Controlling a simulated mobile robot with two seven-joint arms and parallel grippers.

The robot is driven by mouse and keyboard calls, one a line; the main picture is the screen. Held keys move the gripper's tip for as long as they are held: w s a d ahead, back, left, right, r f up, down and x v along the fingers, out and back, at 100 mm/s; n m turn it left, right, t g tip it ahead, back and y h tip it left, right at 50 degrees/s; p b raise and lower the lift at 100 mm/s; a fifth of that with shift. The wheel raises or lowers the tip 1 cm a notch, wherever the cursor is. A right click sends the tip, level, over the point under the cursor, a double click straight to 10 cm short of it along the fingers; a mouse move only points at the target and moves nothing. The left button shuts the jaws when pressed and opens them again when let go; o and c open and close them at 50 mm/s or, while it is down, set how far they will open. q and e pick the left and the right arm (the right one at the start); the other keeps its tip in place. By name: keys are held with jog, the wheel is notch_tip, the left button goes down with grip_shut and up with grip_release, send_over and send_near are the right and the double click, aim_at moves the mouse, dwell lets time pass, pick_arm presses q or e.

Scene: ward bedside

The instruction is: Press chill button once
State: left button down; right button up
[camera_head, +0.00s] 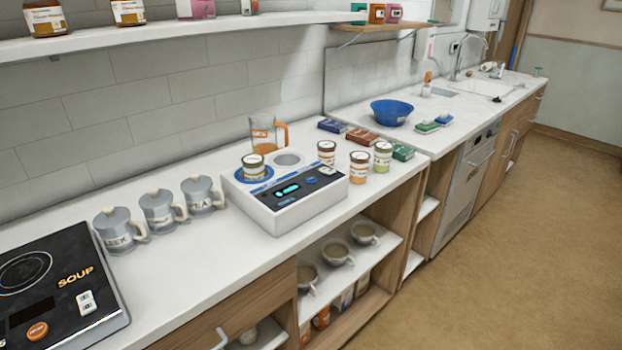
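A white countertop appliance (265,213) stands on the counter in the middle of the view. Its dark sloped panel has a lit cyan display (289,190), a blue round button (311,181) and a small white switch (328,171). The panel lettering is too small to read, so I cannot tell for sure which control is the chill button. A jar (253,166) stands on the blue ring at the left of the appliance top; a grey round spot (288,159) beside it is empty. Neither of my grippers is in view.
Several grey lidded mugs (158,211) stand left of the appliance. A black soup hob (60,285) is at lower left. A measuring jug (263,133) stands behind, and jars (359,167) stand to the right. A shelf (180,33) overhangs the counter. The floor (480,240) at right is clear.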

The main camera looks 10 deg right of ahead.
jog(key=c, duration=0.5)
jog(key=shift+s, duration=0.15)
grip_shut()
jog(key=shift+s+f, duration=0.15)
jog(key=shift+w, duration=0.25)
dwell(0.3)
